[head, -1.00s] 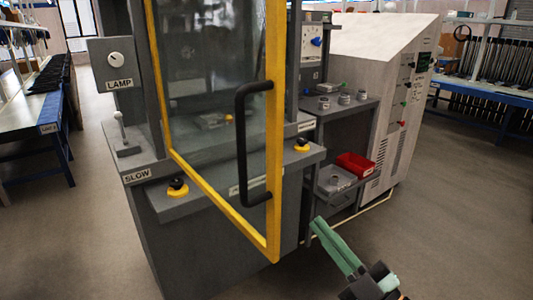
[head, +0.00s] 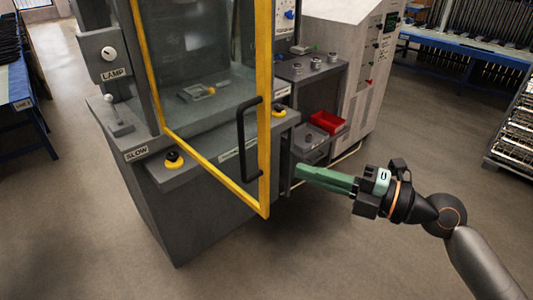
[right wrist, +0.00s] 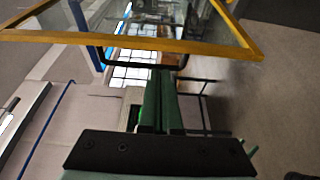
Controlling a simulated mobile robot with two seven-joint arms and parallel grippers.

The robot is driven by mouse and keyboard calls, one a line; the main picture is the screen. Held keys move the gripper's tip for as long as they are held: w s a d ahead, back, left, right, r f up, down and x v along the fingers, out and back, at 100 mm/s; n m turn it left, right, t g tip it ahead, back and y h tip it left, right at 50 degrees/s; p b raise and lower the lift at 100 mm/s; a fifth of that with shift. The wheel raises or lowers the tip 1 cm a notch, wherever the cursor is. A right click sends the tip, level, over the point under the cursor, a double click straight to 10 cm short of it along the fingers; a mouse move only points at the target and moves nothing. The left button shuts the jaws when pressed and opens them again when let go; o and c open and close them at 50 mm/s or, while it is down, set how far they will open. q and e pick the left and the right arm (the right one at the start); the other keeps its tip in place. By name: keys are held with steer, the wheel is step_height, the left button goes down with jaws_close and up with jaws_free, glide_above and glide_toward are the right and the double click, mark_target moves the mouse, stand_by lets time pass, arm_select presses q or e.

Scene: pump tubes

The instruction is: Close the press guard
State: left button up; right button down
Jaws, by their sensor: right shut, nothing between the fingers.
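The press guard is a clear panel in a yellow frame (head: 204,166), swung open toward me on the grey press (head: 165,220). Its black handle (head: 243,140) is on the panel's right side. My right gripper (head: 300,172), with green fingers, is shut and empty, to the right of the guard's lower right corner and apart from the handle in the head view. In the right wrist view the guard frame (right wrist: 190,47) crosses the top, with the black handle (right wrist: 140,66) near the tips of the fingers (right wrist: 162,75). My left gripper is not in view.
Right of the press, a grey shelf holds a red bin (head: 327,121) and a grey tray (head: 309,138). A white cabinet (head: 345,50) stands behind. Yellow-ringed buttons (head: 175,160) sit on the press front. The floor in front is clear.

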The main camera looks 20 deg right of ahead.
mark_target(268, 161)
steer(key=p+x, duration=0.5)
steer(key=x, duration=0.3)
steer(key=shift+w+a, duration=0.25)
